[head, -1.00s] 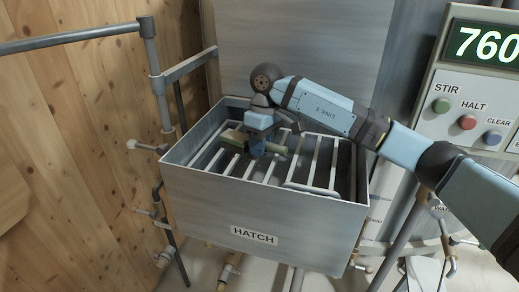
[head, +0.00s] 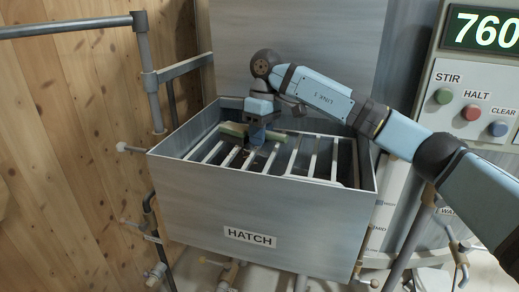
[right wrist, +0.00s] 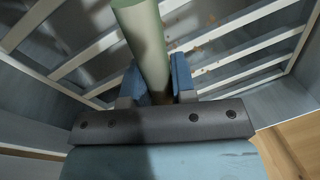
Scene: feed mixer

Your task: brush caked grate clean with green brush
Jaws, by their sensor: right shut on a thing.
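The grate (head: 313,157) is a row of pale metal bars inside the open grey box labelled HATCH (head: 215,210). My right gripper (head: 257,134) is over the grate's back left part, shut on the green brush (head: 232,129). The brush lies low, close to the bars; I cannot tell whether its bristles touch them. In the right wrist view the brush's pale green handle (right wrist: 143,38) stands between the blue fingers (right wrist: 159,80). Small brown specks of cake (right wrist: 207,43) show around the bars beyond it. My left gripper is out of view.
The box walls rise around the grate. A tall grey panel (head: 290,40) stands behind it. At the right is a control panel with a green STIR button (head: 444,96), a red HALT button (head: 471,112) and a display (head: 487,35). A metal rail (head: 70,27) is at the left.

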